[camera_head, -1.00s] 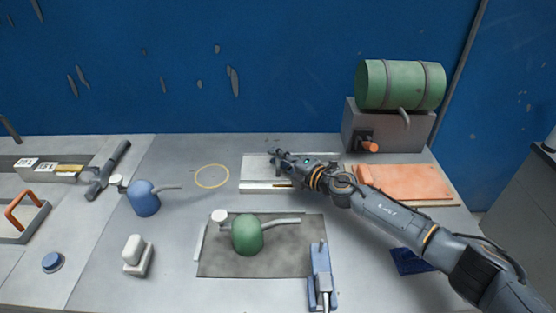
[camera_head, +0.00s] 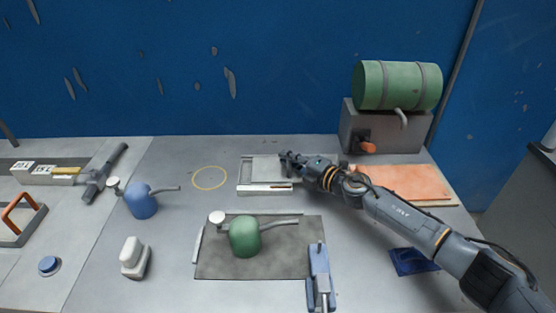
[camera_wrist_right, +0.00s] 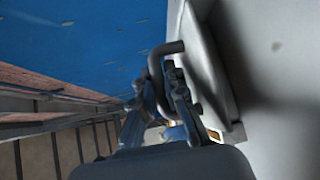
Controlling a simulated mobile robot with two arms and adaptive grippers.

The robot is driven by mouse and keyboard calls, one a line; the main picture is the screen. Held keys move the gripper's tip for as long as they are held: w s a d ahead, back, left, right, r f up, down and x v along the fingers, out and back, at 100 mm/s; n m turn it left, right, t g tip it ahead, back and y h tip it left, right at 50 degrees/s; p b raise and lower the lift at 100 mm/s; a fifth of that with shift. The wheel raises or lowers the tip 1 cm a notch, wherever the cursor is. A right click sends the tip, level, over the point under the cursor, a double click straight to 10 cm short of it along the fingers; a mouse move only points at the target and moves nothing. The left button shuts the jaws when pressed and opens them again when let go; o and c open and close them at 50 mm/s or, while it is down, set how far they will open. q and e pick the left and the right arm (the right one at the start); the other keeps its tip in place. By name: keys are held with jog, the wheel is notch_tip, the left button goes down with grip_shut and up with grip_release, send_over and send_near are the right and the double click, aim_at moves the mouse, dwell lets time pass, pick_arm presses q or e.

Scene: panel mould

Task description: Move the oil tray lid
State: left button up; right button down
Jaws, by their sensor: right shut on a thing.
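The oil tray (camera_head: 243,172) lies on the table behind the dark mat, its left side and front strip showing. Its flat pale grey lid (camera_head: 268,170) lies over the tray, shifted to the right so a strip at the left is uncovered. My right gripper (camera_head: 286,160) is shut on the lid's handle; in the right wrist view the bent grey handle (camera_wrist_right: 165,48) sits between the fingers, beside the lid's plate (camera_wrist_right: 212,65). The gripper and forearm hide the lid's right end. My left gripper is not in view.
A green oil can (camera_head: 245,237) stands on the dark mat (camera_head: 290,262); a blue can (camera_head: 140,201) stands left. A green drum (camera_head: 398,86) sits on a grey stand at the back right, near an orange slab (camera_head: 405,182).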

jog(key=shift+d, duration=0.15)
jog(key=c, duration=1.7)
grip_release()
jog(key=shift+o, duration=0.2)
jog(key=v, duration=1.2)
jog(key=shift+f, duration=0.15)
